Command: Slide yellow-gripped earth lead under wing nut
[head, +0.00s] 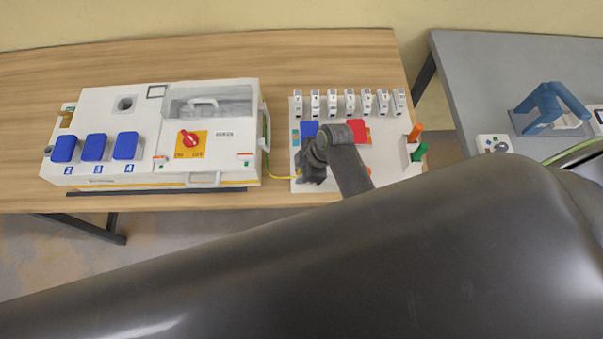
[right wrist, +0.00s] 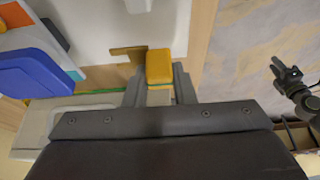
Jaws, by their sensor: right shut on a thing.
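The yellow grip of the earth lead (right wrist: 159,67) is between the fingers of my right gripper (right wrist: 158,88) in the right wrist view. A flat brownish piece (right wrist: 127,53) lies just beside the grip's far end. In the head view my right gripper (head: 309,172) is over the left front part of the white board and hides the grip. The yellow lead (head: 279,177) runs from the white socket box (head: 150,95) to it. I cannot make out the wing nut. A dark gripper, seemingly my left, shows small at the right (right wrist: 287,72); its jaws are unclear.
The white board (head: 385,165) carries a row of white modules (head: 349,102), a blue block (head: 309,131) and a red block (head: 356,130). Orange and green handles (head: 418,152) stand at its right. A grey table (head: 500,80) is further right, across a gap.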

